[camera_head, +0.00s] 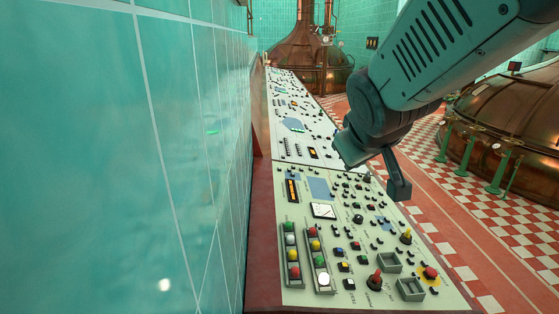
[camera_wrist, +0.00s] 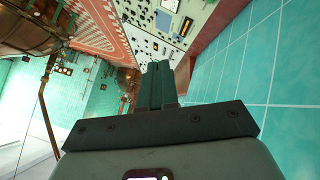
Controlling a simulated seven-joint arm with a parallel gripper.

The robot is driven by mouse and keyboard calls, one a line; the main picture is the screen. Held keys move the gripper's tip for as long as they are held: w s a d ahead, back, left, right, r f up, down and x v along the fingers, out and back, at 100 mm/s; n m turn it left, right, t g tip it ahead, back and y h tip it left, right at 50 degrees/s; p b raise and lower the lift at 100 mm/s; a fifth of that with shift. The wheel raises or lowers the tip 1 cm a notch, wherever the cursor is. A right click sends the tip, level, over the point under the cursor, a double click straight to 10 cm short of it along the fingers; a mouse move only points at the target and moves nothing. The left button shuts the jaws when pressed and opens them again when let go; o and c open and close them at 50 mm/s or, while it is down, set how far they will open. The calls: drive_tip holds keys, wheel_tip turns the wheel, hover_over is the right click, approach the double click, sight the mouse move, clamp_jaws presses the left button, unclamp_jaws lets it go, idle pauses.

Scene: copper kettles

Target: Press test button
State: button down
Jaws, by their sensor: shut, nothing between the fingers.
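The control console (camera_head: 335,285) has a pale sloping panel full of buttons, knobs and lamps. Its labels are too small to read, so I cannot tell which is the test button. Near its front are a red button on a yellow base (camera_head: 431,272), a tall red knob (camera_head: 375,280), a yellow knob (camera_head: 405,236) and several small coloured push buttons (camera_head: 345,267). My gripper (camera_wrist: 160,66) is shut and empty in the wrist view, its fingers side by side, with part of the panel (camera_wrist: 196,14) beyond them. In the head view my arm's end hangs over the panel's right side; the fingers are hard to make out.
A teal tiled wall (camera_head: 120,160) runs along the console's left side. Two columns of coloured lamps (camera_head: 291,254) stand at the panel's left front. Copper kettles (camera_head: 515,130) stand to the right and at the back, beyond a red-and-white checked floor (camera_head: 460,220).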

drive_tip(key=w+d+f+n, duration=0.2)
drive_tip(key=w+d+f, duration=0.2)
drive_tip(key=f, duration=0.1)
drive_tip(key=n+y, duration=0.2)
hover_over(354, 285)
drive_tip(key=w, duration=0.1)
wheel_tip(354, 285, down, 9)
wheel_tip(354, 285, down, 17)
drive_tip(key=s+d+n+y, duration=0.1)
drive_tip(key=d+n+y, duration=0.1)
drive_tip(key=y, duration=0.1)
drive_tip(key=shift+f+y, duration=0.2)
drive_tip(key=shift+y, duration=0.2)
drive_tip(key=shift+f, duration=0.1)
drive_tip(key=shift+a+f, duration=0.3)
drive_tip(key=shift+f, duration=1.1)
drive_tip(key=shift+a+f, duration=0.25)
drive_tip(key=shift+f, duration=1.15)
drive_tip(key=shift+a+f, duration=0.3)
drive_tip(key=shift+f, duration=1.1)
drive_tip(key=shift+f, duration=0.1)
drive_tip(key=shift+a+f, duration=0.1)
drive_tip(key=shift+f, duration=0.2)
